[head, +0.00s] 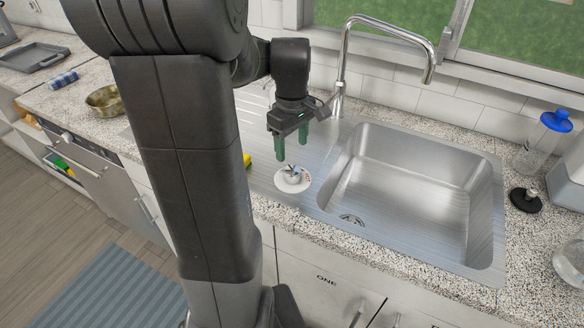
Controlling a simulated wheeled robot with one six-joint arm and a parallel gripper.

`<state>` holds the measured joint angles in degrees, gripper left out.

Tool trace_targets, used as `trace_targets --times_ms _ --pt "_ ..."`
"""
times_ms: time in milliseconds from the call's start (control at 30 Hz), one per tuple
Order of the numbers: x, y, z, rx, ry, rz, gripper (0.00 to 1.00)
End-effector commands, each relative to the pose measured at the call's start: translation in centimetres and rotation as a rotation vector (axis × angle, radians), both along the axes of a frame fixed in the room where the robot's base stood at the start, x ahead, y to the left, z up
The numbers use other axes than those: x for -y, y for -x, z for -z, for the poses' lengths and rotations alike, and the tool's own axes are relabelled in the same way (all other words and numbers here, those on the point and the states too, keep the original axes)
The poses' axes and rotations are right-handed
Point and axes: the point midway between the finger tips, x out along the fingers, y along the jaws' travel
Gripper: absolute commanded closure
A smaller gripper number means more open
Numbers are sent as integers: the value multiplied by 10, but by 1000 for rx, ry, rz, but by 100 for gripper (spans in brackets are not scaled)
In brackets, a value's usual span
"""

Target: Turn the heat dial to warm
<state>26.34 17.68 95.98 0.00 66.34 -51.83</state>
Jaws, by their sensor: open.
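The heat dial (293,180) is a small white disc with a grey raised knob and reddish marks near its right edge. It lies on the steel drainboard to the left of the sink basin. Its pointer setting is too small to read. My gripper (293,148) points down with two green fingers apart, just above the dial. It is open and holds nothing. The fingers look clear of the knob, though the exact gap is hard to tell.
The sink basin (415,195) is empty, with a tall faucet (385,22) behind it. A yellow item (247,160) sits left of the dial, partly hidden by my arm. A blue-capped bottle (545,140) and a black round item (525,200) stand right. A brass bowl (105,100) is far left.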

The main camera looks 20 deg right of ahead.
Motion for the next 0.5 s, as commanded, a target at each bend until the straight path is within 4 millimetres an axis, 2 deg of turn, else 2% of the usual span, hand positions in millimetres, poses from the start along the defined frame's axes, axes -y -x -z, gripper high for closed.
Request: trace_targets --times_ms 33,200,333,500 --pt "-1 1 13 -6 -4 0 38" --pt "0 1 48 -4 -2 0 38" --pt "0 1 68 -3 -2 0 38" --pt "0 1 82 -2 -1 0 38"
